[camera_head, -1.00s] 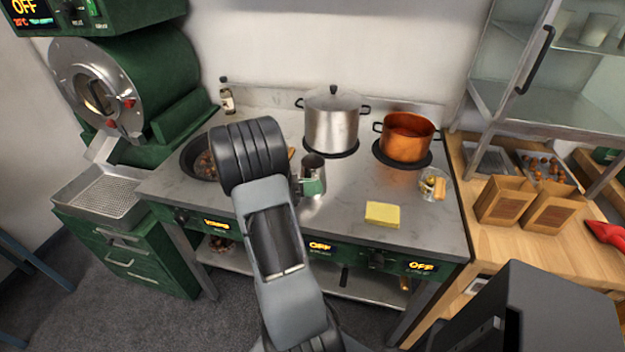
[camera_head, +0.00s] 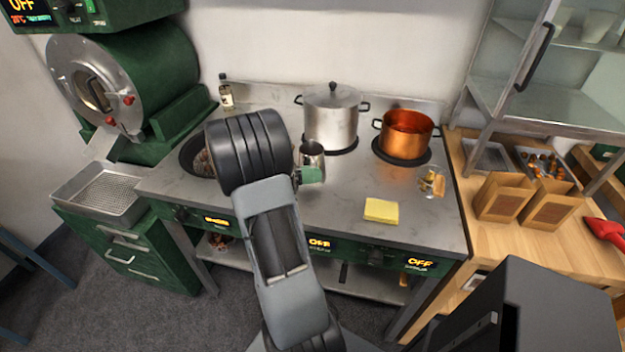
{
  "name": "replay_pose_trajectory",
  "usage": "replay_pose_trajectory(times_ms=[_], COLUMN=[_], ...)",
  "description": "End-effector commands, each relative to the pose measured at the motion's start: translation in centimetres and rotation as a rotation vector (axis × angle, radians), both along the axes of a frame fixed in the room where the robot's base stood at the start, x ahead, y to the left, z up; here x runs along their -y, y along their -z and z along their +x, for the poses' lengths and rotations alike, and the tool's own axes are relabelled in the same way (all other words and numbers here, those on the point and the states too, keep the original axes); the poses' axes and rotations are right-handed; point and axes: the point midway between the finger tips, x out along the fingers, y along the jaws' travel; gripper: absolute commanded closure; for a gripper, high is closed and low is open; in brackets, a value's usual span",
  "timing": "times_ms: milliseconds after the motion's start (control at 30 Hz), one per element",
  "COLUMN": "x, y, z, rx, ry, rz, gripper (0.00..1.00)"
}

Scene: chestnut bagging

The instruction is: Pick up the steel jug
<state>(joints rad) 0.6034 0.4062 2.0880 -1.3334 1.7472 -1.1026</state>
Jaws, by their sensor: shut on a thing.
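The steel jug (camera_head: 313,155) is in the middle of the head view, in front of the steel pot. It looks upright and a little above the stove top. A green patch shows on its lower front. My gripper (camera_head: 299,176) is at the jug's left side and is shut on it. My own dark arm link hides most of the gripper, so the exact place of the grip cannot be seen.
A lidded steel pot (camera_head: 331,118) and a copper pot (camera_head: 407,134) stand behind and to the right. A yellow sponge (camera_head: 381,210) and a small glass (camera_head: 432,184) are on the right of the stove top (camera_head: 345,222). A dark pan (camera_head: 196,160) is partly hidden at left.

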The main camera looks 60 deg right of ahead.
Motion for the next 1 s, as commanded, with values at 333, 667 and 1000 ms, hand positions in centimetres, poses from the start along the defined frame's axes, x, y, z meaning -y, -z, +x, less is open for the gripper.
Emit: replay_pose_trajectory(times_ms=[333, 667, 1000], x=[-3.1, -6.4, -9.7], y=[-3.8, -6.3, -7.7], z=[-0.1, -0.3, -0.4], rx=[0.003, 0.001, 0.001], ry=[-0.002, -0.004, -0.002], rz=[-0.004, -0.002, -0.002], gripper=[1.00, 1.00, 1.00])
